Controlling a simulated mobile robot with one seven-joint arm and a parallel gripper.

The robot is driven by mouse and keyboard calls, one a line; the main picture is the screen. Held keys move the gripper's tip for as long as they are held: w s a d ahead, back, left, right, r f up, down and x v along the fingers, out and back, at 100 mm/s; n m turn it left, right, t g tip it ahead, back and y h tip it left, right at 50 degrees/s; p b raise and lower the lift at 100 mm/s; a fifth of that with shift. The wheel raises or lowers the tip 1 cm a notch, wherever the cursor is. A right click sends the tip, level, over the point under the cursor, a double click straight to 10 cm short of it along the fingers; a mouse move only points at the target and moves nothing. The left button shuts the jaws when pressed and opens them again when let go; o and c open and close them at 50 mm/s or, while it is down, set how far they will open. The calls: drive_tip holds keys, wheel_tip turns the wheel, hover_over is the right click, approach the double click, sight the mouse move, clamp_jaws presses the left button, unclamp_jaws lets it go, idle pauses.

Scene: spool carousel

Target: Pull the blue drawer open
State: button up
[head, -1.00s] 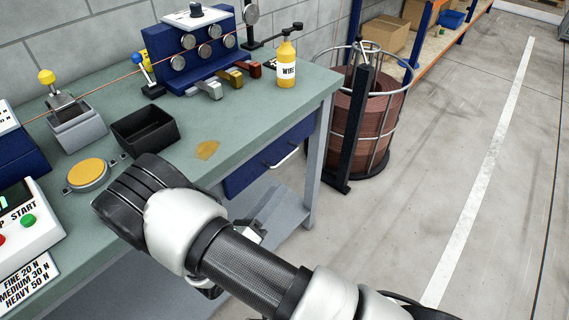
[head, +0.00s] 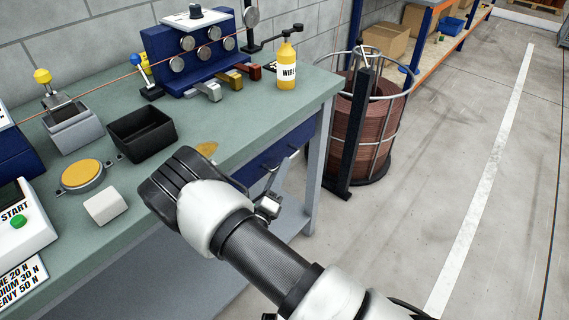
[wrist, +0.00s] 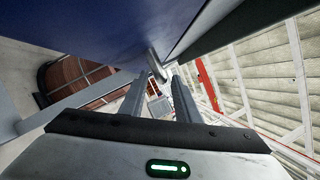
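The blue drawer (head: 258,166) is under the right end of the green workbench in the head view, and looks shut. My arm covers part of its front. In the wrist view the dark blue drawer front (wrist: 100,28) fills the upper left. Its pale handle (wrist: 157,66) shows just beyond and between my fingertips. My gripper (wrist: 159,82) is open, with a clear gap between its two fingers. I cannot tell whether a finger touches the handle. In the head view my gripper (head: 272,198) is close in front of the drawer, partly hidden by my wrist.
The workbench (head: 225,125) carries a black bin (head: 143,135), a white block (head: 106,207) and a yellow bottle (head: 287,65). A bench leg (head: 318,165) stands right of the drawer. A copper wire spool in a cage (head: 365,125) stands beyond it. Open floor lies right.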

drive_tip(key=shift+x, duration=1.7)
drive_tip(key=shift+s, duration=0.1)
clamp_jaws()
